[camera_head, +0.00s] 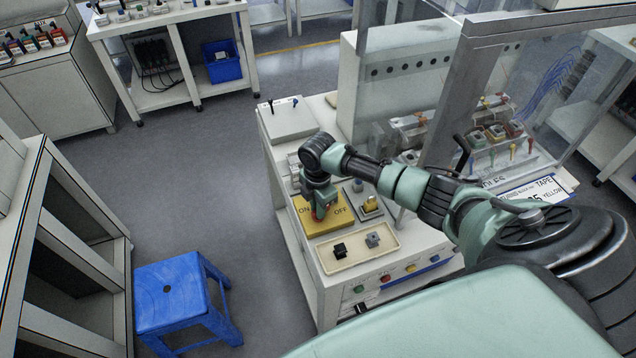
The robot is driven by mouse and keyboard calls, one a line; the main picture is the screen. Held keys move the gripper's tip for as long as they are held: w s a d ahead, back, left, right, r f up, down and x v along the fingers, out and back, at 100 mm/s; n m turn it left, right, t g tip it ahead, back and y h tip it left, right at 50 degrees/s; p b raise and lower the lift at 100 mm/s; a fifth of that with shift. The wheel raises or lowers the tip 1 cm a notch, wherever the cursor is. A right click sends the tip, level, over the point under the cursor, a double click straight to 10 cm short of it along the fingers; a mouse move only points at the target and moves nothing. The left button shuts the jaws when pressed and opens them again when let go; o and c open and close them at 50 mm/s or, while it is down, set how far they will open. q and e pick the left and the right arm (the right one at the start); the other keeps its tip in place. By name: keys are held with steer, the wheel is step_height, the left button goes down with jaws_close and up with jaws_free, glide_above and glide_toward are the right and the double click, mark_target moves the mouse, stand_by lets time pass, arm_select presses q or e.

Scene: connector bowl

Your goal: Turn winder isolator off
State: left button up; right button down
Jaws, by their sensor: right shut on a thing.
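The winder isolator is a yellow plate (337,224) on the machine's bench top, with "ON" printed at its left and "OFF" at its right. A red knob (319,213) shows in part on the plate, near the "ON" side. My right gripper (319,208) reaches down over the plate from above and is shut on the red knob. The fingers and the arm's wrist hide most of the knob, so its exact angle cannot be told. My left gripper is not in view.
A beige tray (343,265) with two small switch parts lies in front of the plate. Clear guard panels (405,75) stand behind. A blue stool (168,292) stands on the floor at left.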

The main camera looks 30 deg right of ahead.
steer(key=shift+w+d+r+m+p, duration=0.1)
steer(key=shift+m+p, duration=0.5)
steer(key=shift+m, duration=0.8)
steer(key=c, duration=1.4)
jaws_free()
steer(key=shift+r+b, duration=0.8)
steer(key=shift+r, duration=3.05)
